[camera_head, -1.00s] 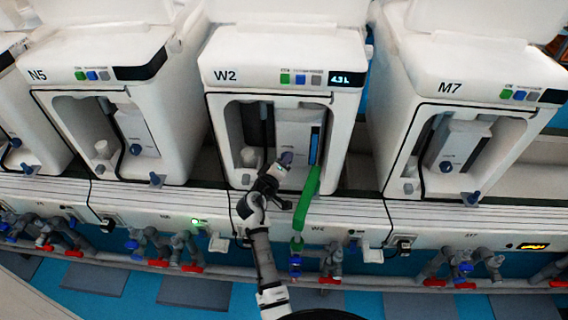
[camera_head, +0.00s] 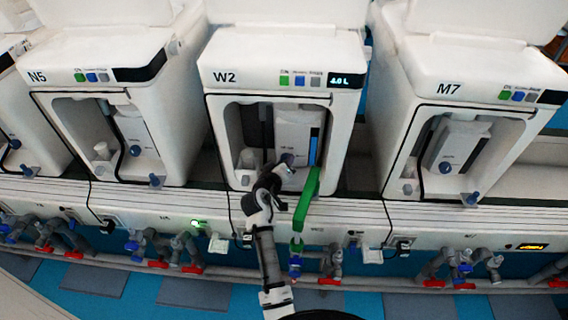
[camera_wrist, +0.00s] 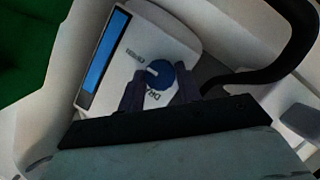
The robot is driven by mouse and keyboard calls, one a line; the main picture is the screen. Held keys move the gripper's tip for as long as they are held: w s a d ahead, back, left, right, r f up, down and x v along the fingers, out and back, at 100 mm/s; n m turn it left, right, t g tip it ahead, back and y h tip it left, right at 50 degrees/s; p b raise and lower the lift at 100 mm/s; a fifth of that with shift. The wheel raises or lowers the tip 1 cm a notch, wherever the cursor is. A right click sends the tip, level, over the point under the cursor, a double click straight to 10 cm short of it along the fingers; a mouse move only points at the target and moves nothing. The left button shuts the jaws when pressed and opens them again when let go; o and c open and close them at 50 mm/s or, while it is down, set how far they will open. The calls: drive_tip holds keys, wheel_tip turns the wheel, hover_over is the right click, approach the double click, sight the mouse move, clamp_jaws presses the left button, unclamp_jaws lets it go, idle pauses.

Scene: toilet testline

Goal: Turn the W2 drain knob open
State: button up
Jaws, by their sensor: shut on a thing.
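The W2 unit (camera_head: 285,48) stands in the middle of the head view, its front recess open. Inside is a light grey tank with a blue level strip (camera_head: 313,147). In the wrist view the round blue drain knob (camera_wrist: 158,74) with a white pointer sits on the tank's face, beside partly readable "DRAIN" lettering. My gripper (camera_wrist: 160,86) is shut on this knob, one dark finger on each side. In the head view my gripper (camera_head: 284,168) reaches into the recess from below, and the knob is largely hidden there.
A green hose-like part (camera_head: 306,200) runs just right of my gripper, down to a blue fitting. A white cup (camera_head: 247,157) stands left in the recess. Units N5 (camera_head: 95,73) and M7 (camera_head: 485,90) flank W2. Pipes with red and blue valves run below.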

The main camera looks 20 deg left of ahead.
drive_tip(key=shift+f, duration=0.1)
drive_tip(key=o, duration=1)
drive_tip(key=b+v, duration=0.1)
drive_tip(key=v, duration=1.3)
drive_tip(key=shift+b, duration=0.35)
drive_tip(key=shift+w, duration=0.1)
